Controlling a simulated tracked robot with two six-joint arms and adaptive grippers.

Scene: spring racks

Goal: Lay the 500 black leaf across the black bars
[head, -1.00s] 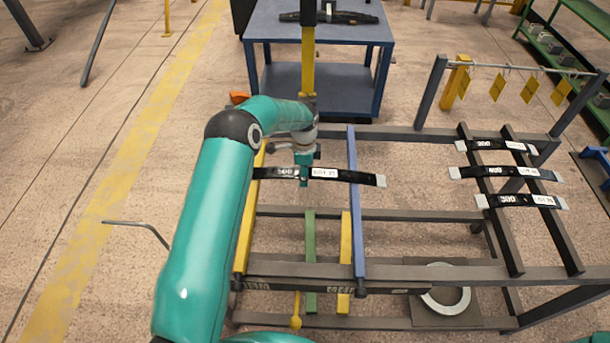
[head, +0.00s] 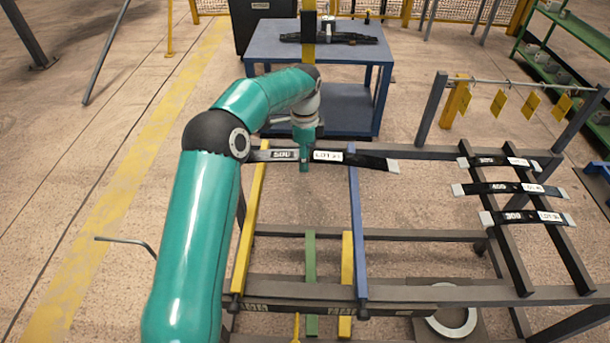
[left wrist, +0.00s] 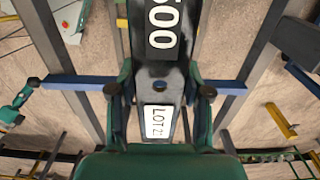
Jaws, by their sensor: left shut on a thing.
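The 500 black leaf (head: 372,160) is a long dark strip with pale ends and white 500 and LOT labels. My left gripper (head: 305,166) is shut on it near its middle, between the labels. In the head view the leaf lies level over the far ends of the yellow bar (head: 250,215) and blue bar (head: 356,220), seemingly above them. The left wrist view shows the leaf (left wrist: 163,75) between both fingers (left wrist: 160,98). The two black bars (head: 505,240) are at the right, apart from the held leaf. My right gripper is out of view.
Three labelled black leaves lie across the black bars: far (head: 495,162), middle (head: 490,188) and near (head: 500,217). A post (head: 431,108) and a rail with yellow tags (head: 498,103) stand behind. A blue table (head: 280,45) is at the back.

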